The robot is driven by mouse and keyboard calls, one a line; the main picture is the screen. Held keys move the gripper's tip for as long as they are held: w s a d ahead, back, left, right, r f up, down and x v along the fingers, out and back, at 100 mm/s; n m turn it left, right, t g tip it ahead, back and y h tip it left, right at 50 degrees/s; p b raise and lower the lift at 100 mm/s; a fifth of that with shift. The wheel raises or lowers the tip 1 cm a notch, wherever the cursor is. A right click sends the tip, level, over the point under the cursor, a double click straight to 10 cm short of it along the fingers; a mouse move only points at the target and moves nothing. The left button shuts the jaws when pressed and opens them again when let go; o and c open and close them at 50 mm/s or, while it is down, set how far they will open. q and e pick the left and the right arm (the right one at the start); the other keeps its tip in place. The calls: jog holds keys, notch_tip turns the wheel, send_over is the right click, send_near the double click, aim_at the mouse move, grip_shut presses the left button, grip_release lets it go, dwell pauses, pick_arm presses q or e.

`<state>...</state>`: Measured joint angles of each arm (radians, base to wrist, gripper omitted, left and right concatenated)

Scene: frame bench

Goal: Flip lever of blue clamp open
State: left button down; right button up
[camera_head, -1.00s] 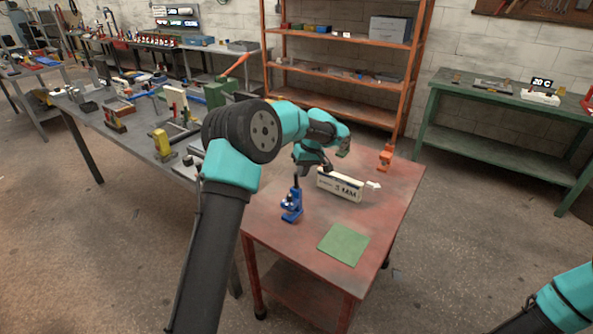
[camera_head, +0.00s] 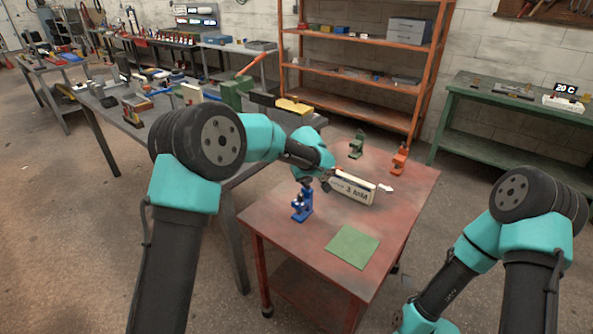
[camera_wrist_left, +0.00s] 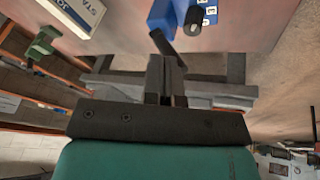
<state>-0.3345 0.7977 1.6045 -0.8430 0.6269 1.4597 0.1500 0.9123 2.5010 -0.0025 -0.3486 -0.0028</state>
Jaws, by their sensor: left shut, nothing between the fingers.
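The blue clamp (camera_head: 301,206) stands upright on the red table, left of the green mat. It also shows at the top of the left wrist view (camera_wrist_left: 183,14). A dark bar that looks like its lever (camera_wrist_left: 163,42) slants from the blue body towards my fingertips. My left gripper (camera_wrist_left: 165,60) is shut and empty, with its tips close to that bar's end; I cannot tell whether they touch. In the head view my left gripper (camera_head: 307,181) is just above the clamp and partly hidden by my wrist. My right arm is at the right; its gripper is out of view.
A white labelled block (camera_head: 352,188) lies right of the clamp. A green clamp (camera_head: 357,145) and an orange clamp (camera_head: 399,160) stand at the back of the red table (camera_head: 290,245). The green mat (camera_head: 352,247) lies flat in front. The table's front left is clear.

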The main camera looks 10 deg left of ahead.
pick_arm(q)
jog(key=shift+w+d+f, duration=0.1)
dwell(0.3)
jog(key=shift+w+d+f, duration=0.15)
jog(key=shift+w+d, duration=0.15)
jog(key=shift+w, duration=0.25)
